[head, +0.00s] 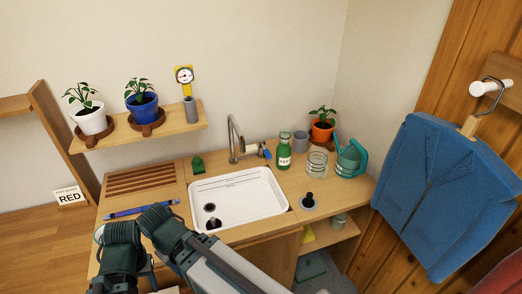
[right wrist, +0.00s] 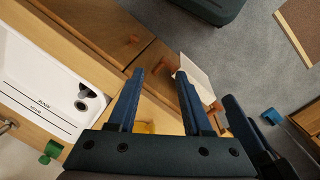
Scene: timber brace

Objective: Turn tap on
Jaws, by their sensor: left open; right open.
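The grey tap (head: 232,140) stands behind the white sink (head: 240,202), its curved spout upright. A lever with a blue end (head: 267,154) sits at its right side. I see no water running. My left gripper (head: 152,272) is low at the counter's front left, partly hidden by my dark wrist parts, open and apart from the tap. My right gripper (right wrist: 160,73) is open and empty in the right wrist view, pointing past the counter front towards the floor. The sink's corner also shows there (right wrist: 45,85). In the head view my right gripper is mostly hidden by my arm.
A green bottle (head: 284,152), a wire-like glass (head: 316,164), a grey cup (head: 300,142), an orange plant pot (head: 322,131) and a teal watering can (head: 350,158) stand right of the tap. A purple-blue tool (head: 140,209) lies on the counter's left. A blue jacket (head: 435,190) hangs at right.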

